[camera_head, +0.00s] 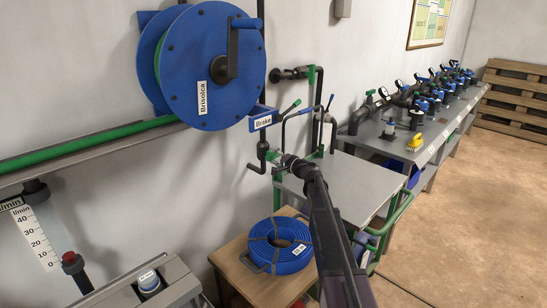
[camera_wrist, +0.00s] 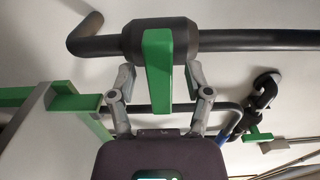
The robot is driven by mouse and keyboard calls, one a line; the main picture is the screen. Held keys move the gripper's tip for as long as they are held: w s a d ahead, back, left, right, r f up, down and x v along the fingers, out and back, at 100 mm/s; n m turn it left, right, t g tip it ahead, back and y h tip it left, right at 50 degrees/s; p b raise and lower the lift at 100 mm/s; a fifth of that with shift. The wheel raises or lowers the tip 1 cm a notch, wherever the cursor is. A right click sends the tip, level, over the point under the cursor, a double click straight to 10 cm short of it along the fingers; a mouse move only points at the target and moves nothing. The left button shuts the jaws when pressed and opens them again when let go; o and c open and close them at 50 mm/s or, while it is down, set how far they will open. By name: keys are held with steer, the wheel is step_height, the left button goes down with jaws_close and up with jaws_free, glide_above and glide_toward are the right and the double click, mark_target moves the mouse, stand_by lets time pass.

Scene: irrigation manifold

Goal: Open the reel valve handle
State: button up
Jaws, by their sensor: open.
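A green valve handle (camera_wrist: 158,65) hangs down from a thick dark pipe fitting (camera_wrist: 205,38) in the wrist view. My gripper (camera_wrist: 160,82) is open, with one grey finger to the left of the handle and one to the right. The fingers look apart from the handle's sides, and their tips are close to the fitting. In the head view my gripper (camera_head: 286,160) is at the wall piping below the blue hose reel (camera_head: 205,100), by a small green part (camera_head: 271,156). My gripper and arm partly hide the valve there.
A "Brake" sign (camera_head: 264,121) and a dark crank sit just above and left of my gripper. A grey table (camera_head: 345,185) stands to the right, and a coiled blue hose (camera_head: 280,245) lies on a wooden stand below. In the wrist view a green bracket (camera_wrist: 75,102) is at the left.

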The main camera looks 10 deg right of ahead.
steer(key=shift+c, duration=0.2)
jaws_close()
steer(key=shift+n, duration=0.4)
steer(key=n, duration=0.4)
steer(key=shift+w, duration=0.1)
steer(key=n, duration=0.4)
steer(key=shift+n, duration=0.3)
steer(key=n, duration=0.9)
